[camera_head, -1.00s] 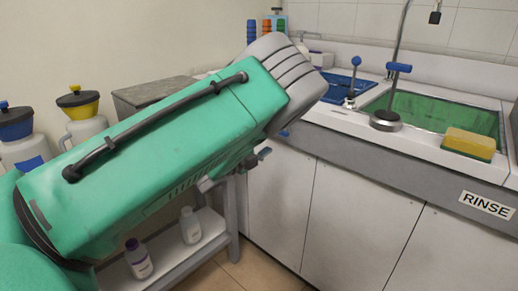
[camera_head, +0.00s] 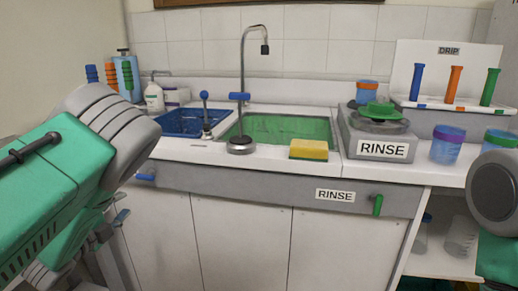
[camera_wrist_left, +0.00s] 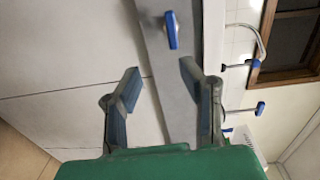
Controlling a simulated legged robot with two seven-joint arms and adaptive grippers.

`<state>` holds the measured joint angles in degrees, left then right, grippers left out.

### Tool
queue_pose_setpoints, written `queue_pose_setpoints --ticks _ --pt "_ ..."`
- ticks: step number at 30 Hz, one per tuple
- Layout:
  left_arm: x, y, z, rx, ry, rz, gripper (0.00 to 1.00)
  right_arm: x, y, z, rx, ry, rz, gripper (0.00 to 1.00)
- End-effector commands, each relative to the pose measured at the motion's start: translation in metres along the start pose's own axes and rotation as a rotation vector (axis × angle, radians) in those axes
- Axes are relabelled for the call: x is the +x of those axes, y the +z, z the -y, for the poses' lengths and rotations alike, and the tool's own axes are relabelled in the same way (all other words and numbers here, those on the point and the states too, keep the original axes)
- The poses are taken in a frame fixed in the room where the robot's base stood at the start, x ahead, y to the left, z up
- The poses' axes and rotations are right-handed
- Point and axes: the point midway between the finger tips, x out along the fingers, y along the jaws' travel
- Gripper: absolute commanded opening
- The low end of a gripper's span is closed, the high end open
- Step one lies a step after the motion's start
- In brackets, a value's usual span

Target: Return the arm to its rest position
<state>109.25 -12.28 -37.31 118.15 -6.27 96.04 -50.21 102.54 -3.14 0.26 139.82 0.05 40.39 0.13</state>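My left arm, green with a grey ribbed joint, fills the left side of the head view. Part of my left gripper (camera_head: 120,218) shows below that joint, in front of the white cabinet doors. In the left wrist view, the two fingers of my left gripper (camera_wrist_left: 157,76) stand apart with nothing between them. Behind them are the cabinet fronts and the grey counter edge (camera_wrist_left: 175,75) with a blue handle. A grey and green part of my right arm shows at the right edge of the head view; its gripper is out of view.
The sink (camera_head: 285,128) has a tall faucet (camera_head: 243,75) and a yellow sponge (camera_head: 309,149) at its front. A rinse unit (camera_head: 382,149), cups and a drip rack (camera_head: 440,75) stand to the right. Floor-side space before the cabinets (camera_head: 240,235) looks clear.

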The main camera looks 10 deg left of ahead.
Motion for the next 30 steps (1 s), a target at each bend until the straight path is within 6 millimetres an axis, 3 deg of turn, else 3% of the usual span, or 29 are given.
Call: queue_pose_setpoints --ticks 5,9,13,18,21,25,30 --pt "-0.044 -0.002 -0.075 -0.317 0.244 0.189 0.34 -0.018 -0.001 0.0 0.0 0.0 0.001 0.4" --pt "-0.115 -0.028 -0.15 -0.655 0.507 0.432 0.34 -0.034 -0.002 0.0 0.0 0.0 0.0 0.4" --pt "-0.192 -0.068 -0.198 -0.914 0.732 0.671 0.34 -0.046 -0.002 0.0 0.0 0.0 0.0 0.4" --pt "-0.283 -0.124 -0.222 -1.13 0.966 0.955 0.34 -0.059 -0.003 -0.001 0.0 0.0 0.0 0.4" --pt "-0.318 -0.146 -0.223 -1.192 1.051 1.071 0.34 -0.062 -0.003 -0.001 0.0 0.0 0.0 0.4" --pt "-0.341 -0.162 -0.222 -1.226 1.107 1.151 0.34 -0.064 -0.003 -0.001 0.0 0.0 0.0 0.4" --pt "-0.345 -0.164 -0.223 -1.233 1.116 1.167 0.34 -0.064 -0.003 -0.001 0.0 0.0 0.001 0.4"
